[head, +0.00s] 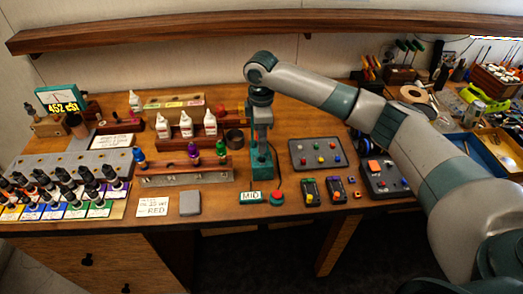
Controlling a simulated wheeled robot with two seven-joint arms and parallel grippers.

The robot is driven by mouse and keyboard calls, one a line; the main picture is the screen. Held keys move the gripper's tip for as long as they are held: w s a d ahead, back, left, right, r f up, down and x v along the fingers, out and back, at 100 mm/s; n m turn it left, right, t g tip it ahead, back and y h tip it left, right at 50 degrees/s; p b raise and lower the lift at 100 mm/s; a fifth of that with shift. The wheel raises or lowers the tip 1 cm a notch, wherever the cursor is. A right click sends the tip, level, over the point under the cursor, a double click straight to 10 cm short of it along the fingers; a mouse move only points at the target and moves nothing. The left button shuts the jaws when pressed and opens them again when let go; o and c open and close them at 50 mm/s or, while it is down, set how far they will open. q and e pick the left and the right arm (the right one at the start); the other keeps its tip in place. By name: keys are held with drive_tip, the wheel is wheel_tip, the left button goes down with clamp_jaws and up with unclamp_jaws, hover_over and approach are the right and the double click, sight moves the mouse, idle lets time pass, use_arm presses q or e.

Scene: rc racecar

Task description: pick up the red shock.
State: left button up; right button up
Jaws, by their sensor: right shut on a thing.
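My right gripper (262,172) points down over the middle of the bench near its front edge. It is shut, and what it holds is hidden by its own fingers. A wooden rack (182,171) at centre left holds upright shocks with a blue (140,157), a purple (193,150) and a green (221,150) top. There is a gap between the blue and the purple one, and no red shock shows in the rack. A card reading RED (152,207) lies in front of the rack. My left gripper is not in view.
A MID sign (251,197) and a red button (277,198) are just below the gripper. White bottles (186,126) stand behind the rack. Several dark-capped bottles (62,190) fill the left. A grey tray (316,154) with coloured knobs is right of the gripper.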

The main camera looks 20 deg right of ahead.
wheel_tip(320, 180, up, 4)
drive_tip(key=shift+w+f+b, duration=0.1)
drive_tip(key=shift+b, duration=0.6)
drive_tip(key=shift+r, duration=0.75)
drive_tip(key=shift+r, duration=0.1)
drive_tip(key=shift+r+p, duration=2.65)
drive_tip(key=shift+p, duration=0.3)
drive_tip(key=shift+r+p, duration=0.4)
drive_tip(key=shift+r, duration=0.75)
